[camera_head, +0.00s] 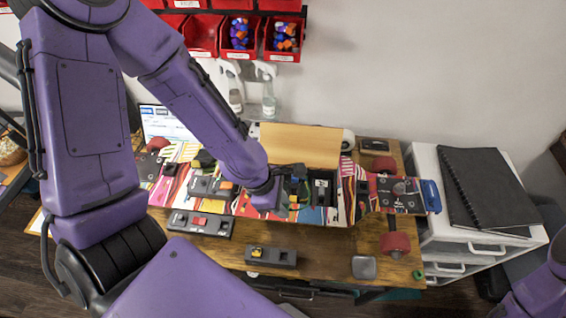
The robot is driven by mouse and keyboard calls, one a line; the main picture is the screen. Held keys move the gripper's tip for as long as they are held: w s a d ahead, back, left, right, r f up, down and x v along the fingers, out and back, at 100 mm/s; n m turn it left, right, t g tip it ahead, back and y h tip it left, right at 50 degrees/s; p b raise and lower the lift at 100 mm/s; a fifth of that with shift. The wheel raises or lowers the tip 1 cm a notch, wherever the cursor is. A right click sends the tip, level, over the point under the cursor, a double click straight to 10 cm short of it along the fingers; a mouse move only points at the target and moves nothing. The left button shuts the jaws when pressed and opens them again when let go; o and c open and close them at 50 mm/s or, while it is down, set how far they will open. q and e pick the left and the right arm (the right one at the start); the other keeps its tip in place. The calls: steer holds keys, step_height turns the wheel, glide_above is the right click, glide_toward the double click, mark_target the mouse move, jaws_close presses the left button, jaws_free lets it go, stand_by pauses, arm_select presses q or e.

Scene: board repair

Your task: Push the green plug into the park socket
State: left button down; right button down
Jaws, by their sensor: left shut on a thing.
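My left gripper (284,200) reaches down to the middle of the colourful skateboard deck (240,206). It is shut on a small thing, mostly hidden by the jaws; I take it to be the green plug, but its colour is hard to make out. Dark blocks with sockets stand on the deck around the gripper, one just right of it (322,187). I cannot tell which is the park socket, nor whether the plug touches one. Only a purple part of my right arm shows at the bottom right corner; its gripper is out of view.
On the wooden table (335,258) lie a dark block with a red piece (203,223), a dark block with a yellow piece (270,257) and a grey dish (364,267). Behind are an open wooden box (300,142) and spray bottles (268,98). White drawers (440,232) stand right.

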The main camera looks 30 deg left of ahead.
arm_select(q)
steer(key=w+a, duration=0.7)
steer(key=a, duration=0.1)
steer(key=shift+a, duration=0.4)
stand_by(0.3)
steer(key=shift+s+f, duration=0.1)
steer(key=shift+f+b, duration=2.55)
steer(key=shift+f, duration=2.15)
steer(key=shift+f, duration=0.7)
steer(key=shift+f, duration=0.4)
